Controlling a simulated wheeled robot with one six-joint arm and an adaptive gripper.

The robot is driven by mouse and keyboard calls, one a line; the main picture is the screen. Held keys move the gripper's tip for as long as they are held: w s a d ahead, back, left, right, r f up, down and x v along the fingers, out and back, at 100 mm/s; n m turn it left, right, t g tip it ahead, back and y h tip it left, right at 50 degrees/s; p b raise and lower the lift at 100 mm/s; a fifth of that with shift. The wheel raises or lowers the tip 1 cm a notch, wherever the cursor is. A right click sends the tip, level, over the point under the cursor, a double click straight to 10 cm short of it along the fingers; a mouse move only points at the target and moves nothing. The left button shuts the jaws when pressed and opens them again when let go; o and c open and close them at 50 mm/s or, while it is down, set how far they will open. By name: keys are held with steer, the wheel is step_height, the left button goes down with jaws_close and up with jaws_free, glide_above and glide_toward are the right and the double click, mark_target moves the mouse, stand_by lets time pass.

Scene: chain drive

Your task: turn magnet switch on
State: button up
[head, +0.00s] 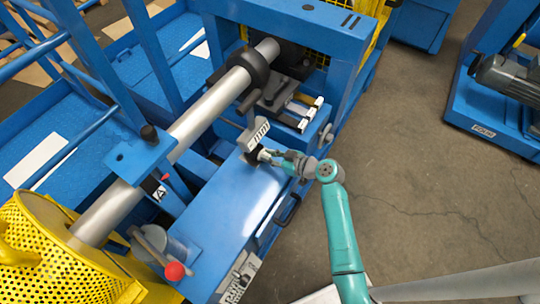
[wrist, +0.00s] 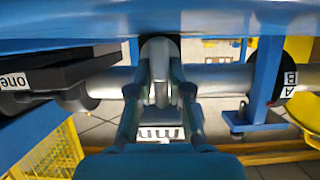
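My teal gripper (head: 268,156) is at the inner end of the blue table, beside a small dark block with a white label of black marks (head: 258,133). In the wrist view my gripper (wrist: 160,88) has one finger on each side of a silver, round-topped part (wrist: 160,62). The same label (wrist: 160,132) shows between the fingers, below that part. I cannot tell whether the fingers touch the silver part or leave a gap. No part is plainly marked as the magnet switch, and the gripper partly hides this spot.
A long grey shaft (head: 208,115) runs diagonally behind the blue table (head: 232,205). A yellow perforated guard (head: 55,262) is at lower left. Open concrete floor (head: 420,150) lies to the right.

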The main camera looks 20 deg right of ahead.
jaws_close()
steer(key=m, duration=0.1)
steer(key=m+y, duration=0.1)
steer(key=shift+w+d+m+g+y, duration=0.2)
steer(key=shift+d+m+g+y, duration=0.1)
steer(key=shift+g, duration=0.1)
steer(key=shift+w+d+f+m+y, duration=0.1)
steer(key=shift+m+y, duration=0.2)
steer(key=shift+m, duration=0.15)
steer(key=shift+w+d+f+m+y, duration=0.1)
steer(key=shift+m+y, duration=0.2)
steer(key=shift+m, duration=0.15)
steer(key=m, duration=0.1)
steer(key=m+y, duration=0.1)
steer(key=m+g+y, duration=0.1)
steer(key=m, duration=0.1)
steer(key=shift+w+d+f, duration=0.1)
steer(key=shift+d+f, duration=0.1)
steer(key=shift+f, duration=0.1)
steer(key=o, duration=0.8)
jaws_free()
steer(key=shift+v, duration=4)
